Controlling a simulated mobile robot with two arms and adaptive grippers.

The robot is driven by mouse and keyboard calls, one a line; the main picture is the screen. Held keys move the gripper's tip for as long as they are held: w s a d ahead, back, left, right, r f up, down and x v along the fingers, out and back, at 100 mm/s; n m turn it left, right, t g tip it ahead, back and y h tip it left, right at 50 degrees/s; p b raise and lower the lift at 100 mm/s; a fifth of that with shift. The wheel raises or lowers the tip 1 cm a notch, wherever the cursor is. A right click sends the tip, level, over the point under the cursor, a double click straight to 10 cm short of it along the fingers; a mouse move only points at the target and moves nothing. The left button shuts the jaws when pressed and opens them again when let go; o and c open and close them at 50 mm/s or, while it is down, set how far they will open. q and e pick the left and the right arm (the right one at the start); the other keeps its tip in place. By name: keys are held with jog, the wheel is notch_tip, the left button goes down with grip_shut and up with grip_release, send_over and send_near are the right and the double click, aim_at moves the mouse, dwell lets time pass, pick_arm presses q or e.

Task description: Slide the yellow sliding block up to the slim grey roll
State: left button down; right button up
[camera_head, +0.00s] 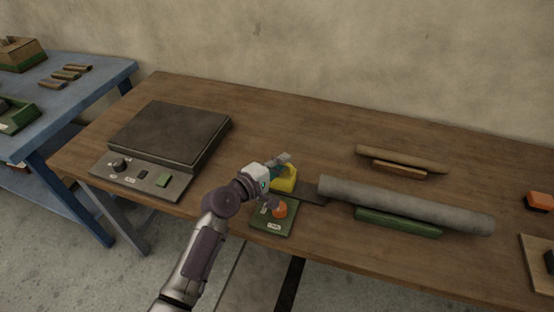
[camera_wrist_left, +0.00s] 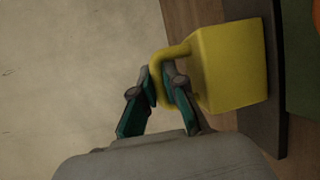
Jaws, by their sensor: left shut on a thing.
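The yellow sliding block (camera_head: 287,182) sits on a dark flat rail (camera_head: 313,198) on the wooden table. In the left wrist view the block (camera_wrist_left: 232,65) has a yellow loop handle (camera_wrist_left: 176,52). My left gripper (camera_head: 272,172) is shut on that handle, with its dark and teal fingers (camera_wrist_left: 162,80) on either side of it. The grey roll (camera_head: 405,204) lies to the right of the block, its left end near the rail's right end. A gap of bare rail shows between block and roll. My right gripper is not in view.
A green box with an orange knob (camera_head: 279,210) stands just in front of the block. A green support (camera_head: 398,223) lies along the grey roll's front. A brown roll (camera_head: 402,159) lies behind it. A dark-topped device (camera_head: 170,133) stands at left.

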pick_arm(q)
jog(key=d, duration=0.2)
jog(key=s+d+p, duration=0.1)
jog(key=shift+s+d+r, duration=0.15)
jog(key=shift+d, duration=0.25)
jog(key=shift+s+d+p, duration=0.2)
jog(key=shift+d+p, duration=0.05)
jog(key=shift+d, duration=0.35)
jog(key=shift+s+d+p, duration=0.2)
jog(key=shift+d+p, duration=0.05)
jog(key=shift+d, duration=0.3)
jog(key=shift+d+f, duration=0.2)
jog(key=shift+d, duration=0.05)
jog(key=c, duration=1.5)
grip_release()
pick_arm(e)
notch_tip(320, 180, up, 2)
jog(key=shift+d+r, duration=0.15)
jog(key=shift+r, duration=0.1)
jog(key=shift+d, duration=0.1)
pick_arm(q)
jog(key=v, duration=1.2)
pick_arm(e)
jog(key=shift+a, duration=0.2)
